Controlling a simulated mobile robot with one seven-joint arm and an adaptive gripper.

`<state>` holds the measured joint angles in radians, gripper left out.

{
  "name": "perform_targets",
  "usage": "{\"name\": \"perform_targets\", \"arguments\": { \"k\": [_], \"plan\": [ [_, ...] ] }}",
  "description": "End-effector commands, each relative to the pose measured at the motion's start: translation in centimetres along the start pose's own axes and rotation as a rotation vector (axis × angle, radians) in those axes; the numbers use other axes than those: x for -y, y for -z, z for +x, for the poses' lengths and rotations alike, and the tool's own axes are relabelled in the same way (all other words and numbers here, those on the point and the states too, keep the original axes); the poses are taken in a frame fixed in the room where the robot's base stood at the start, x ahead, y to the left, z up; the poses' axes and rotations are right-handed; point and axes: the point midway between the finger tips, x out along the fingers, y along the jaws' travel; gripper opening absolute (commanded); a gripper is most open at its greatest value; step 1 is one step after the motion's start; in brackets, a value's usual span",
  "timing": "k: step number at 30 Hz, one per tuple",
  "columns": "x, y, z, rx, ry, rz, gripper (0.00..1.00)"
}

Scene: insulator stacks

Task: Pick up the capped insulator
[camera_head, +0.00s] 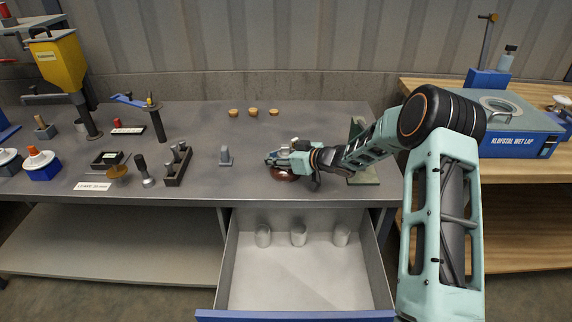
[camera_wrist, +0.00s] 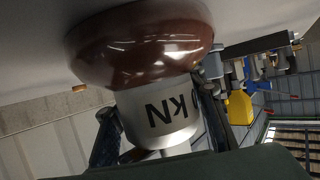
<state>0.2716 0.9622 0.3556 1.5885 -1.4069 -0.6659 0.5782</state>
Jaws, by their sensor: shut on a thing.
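The capped insulator has a glossy brown disc (camera_head: 284,175) and a silver metal cap (camera_wrist: 158,112) with "kN" lettering. In the head view it is at the front right of the grey workbench, mostly covered by my gripper (camera_head: 287,160). In the wrist view the brown disc (camera_wrist: 140,45) lies against the grey bench surface, and the cap sits between the two fingers of my gripper (camera_wrist: 158,128). My gripper is shut on the cap. Whether the disc touches the bench or is just clear of it, I cannot tell.
An open drawer (camera_head: 300,285) with three clear glasses juts out below the bench front. A grey metal piece (camera_head: 225,157) stands left of my gripper. Three small tan cups (camera_head: 253,112) stand behind. A green-based stand (camera_head: 365,178) is close on the right.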

Motion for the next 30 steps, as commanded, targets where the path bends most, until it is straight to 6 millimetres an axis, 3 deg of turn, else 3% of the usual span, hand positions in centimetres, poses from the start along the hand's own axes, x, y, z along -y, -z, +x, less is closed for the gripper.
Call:
{"name": "perform_targets", "arguments": {
  "k": [23, 30],
  "plan": [
    [-0.2, 0.3, -0.1, -0.003, -0.003, -0.005, 0.00],
    [-0.1, 1.8, -0.6, -0.004, -0.002, -0.005, 0.00]
  ]
}}
